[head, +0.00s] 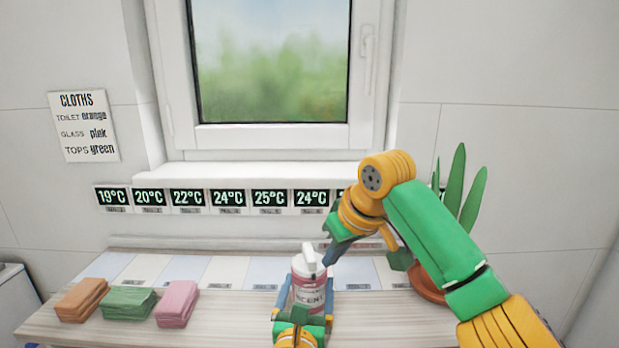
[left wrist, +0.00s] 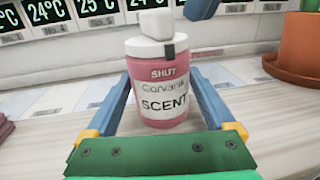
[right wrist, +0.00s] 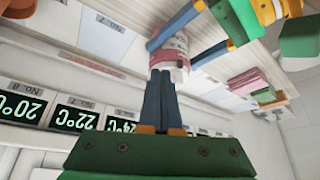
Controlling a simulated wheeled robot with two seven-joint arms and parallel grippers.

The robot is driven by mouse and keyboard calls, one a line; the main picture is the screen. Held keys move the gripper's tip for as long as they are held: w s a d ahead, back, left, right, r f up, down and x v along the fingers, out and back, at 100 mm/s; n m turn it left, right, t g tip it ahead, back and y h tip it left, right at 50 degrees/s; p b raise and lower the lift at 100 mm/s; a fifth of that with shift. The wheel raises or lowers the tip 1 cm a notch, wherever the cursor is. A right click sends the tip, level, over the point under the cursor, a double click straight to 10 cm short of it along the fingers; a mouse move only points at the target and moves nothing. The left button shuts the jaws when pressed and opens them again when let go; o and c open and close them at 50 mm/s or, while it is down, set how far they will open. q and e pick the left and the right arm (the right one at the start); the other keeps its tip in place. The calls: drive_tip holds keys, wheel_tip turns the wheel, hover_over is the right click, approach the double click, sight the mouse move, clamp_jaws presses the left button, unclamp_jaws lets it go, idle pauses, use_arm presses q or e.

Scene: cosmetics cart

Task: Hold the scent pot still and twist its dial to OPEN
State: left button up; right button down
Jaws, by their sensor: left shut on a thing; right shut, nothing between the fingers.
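The scent pot (head: 308,288) is a white and pink jar standing upright on the wooden counter. Its white dial (head: 309,262) has a raised knob on top. In the left wrist view a dark mark (left wrist: 168,50) on the dial's rim sits just above the word SHUT (left wrist: 163,73); OPEN is not visible. My left gripper (left wrist: 162,78) is shut on the pot's body, one blue finger on each side. My right gripper (head: 327,261) is shut and empty beside the knob at the right; I cannot tell whether it touches. It also shows from its own wrist (right wrist: 162,73).
Orange (head: 81,300), green (head: 127,302) and pink (head: 177,303) folded cloths lie to the left. A terracotta plant pot (head: 427,284) stands to the right, partly behind my right arm. A row of temperature displays (head: 228,199) lines the wall behind.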

idle(0.4)
drive_tip(key=shift+s+d, duration=0.25)
drive_tip(key=shift+d, duration=0.1)
use_arm(q)
drive_tip(key=o, duration=1.5)
drive_tip(key=shift+s, duration=0.1)
